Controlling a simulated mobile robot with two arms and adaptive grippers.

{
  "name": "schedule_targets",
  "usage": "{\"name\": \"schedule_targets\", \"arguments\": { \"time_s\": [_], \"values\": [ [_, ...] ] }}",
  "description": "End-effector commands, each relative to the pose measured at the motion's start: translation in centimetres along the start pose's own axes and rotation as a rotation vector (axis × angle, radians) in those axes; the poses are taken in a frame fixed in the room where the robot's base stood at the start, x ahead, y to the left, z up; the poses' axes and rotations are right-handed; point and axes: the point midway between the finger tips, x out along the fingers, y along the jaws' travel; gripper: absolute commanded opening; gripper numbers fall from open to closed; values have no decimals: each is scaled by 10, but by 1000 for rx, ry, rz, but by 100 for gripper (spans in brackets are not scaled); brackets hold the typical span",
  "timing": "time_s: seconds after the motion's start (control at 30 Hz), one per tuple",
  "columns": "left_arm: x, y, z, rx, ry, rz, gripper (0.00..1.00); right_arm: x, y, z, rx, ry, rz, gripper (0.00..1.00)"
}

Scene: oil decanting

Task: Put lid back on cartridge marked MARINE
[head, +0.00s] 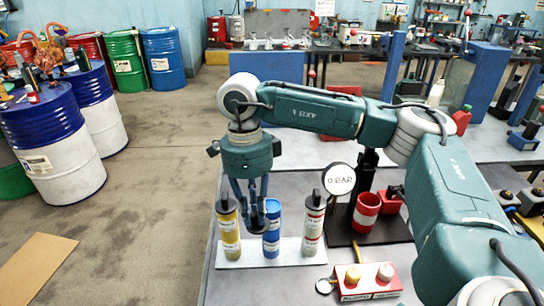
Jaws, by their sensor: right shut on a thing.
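Three cartridges stand upright in a row on a white board (290,256): a yellow one (229,235), a blue one (272,238) and a white-and-red one (312,228). Their labels are too small to read. The yellow and white-and-red ones have dark tops; no dark top shows on the blue one. My right gripper (258,226) points down from above, its fingers in front of the blue cartridge's left side. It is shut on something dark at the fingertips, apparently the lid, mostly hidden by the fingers. My left gripper is not in view.
A round gauge reading 0 BAR (341,180) stands right of the cartridges, with a red cup (367,210) beside it on a dark base. A red box with two knobs (366,282) and a small round disc (323,286) are at the front. Drums stand at left.

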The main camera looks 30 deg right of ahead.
Motion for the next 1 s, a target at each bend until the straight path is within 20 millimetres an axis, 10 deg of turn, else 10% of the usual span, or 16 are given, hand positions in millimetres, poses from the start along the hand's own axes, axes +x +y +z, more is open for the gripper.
{"name": "schedule_targets", "arguments": {
  "time_s": [0.43, 1.0],
  "values": [
    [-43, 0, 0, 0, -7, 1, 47, -63, -64, -36, 1323, -114, 24, 1],
    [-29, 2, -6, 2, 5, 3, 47, -45, -73, -40, 1500, -123, 25, 1]
  ]
}}
